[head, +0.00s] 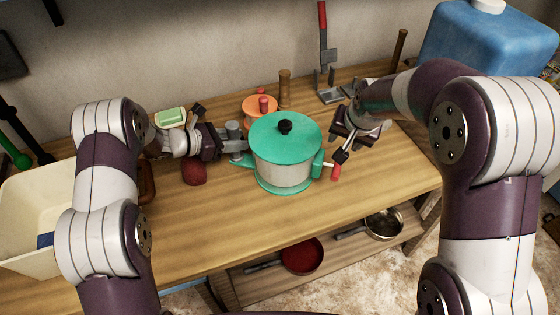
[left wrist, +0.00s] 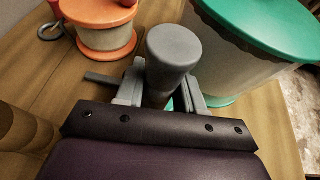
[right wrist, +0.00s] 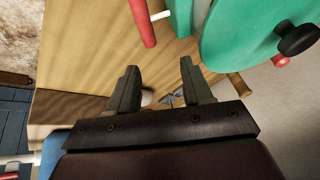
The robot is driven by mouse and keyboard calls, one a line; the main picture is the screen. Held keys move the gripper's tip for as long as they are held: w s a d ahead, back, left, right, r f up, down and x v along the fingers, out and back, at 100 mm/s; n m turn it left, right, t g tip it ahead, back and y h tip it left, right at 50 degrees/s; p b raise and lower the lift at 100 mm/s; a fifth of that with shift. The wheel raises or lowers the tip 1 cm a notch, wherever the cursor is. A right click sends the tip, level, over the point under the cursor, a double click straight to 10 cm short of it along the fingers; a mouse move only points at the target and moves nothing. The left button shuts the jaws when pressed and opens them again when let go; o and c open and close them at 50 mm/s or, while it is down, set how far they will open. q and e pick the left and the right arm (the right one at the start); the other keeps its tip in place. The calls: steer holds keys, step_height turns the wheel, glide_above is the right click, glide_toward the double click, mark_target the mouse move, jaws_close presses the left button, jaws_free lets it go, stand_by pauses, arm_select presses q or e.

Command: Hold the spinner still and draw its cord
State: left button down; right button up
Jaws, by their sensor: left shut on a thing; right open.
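The spinner has a pale bowl (head: 283,172), a teal lid (head: 286,135) with a black knob, and a teal base. A short white cord with a red pull handle (head: 336,172) sticks out at its right; the handle shows in the right wrist view (right wrist: 142,22). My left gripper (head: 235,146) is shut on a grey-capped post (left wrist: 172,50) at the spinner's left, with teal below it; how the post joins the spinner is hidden. My right gripper (right wrist: 160,88) is open and empty, apart from the red handle.
An orange-lidded pot (head: 259,108) stands behind the spinner, with a wooden peg (head: 285,82) near it. A dark red object (head: 194,173) lies by my left wrist. A blue container (head: 490,40) is at back right. The front of the wooden bench is clear.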

arm_select(q)
steer(key=c, duration=0.6)
jaws_free()
steer(key=v, duration=0.7)
steer(key=shift+s+a, duration=0.1)
steer(key=shift+a, duration=0.15)
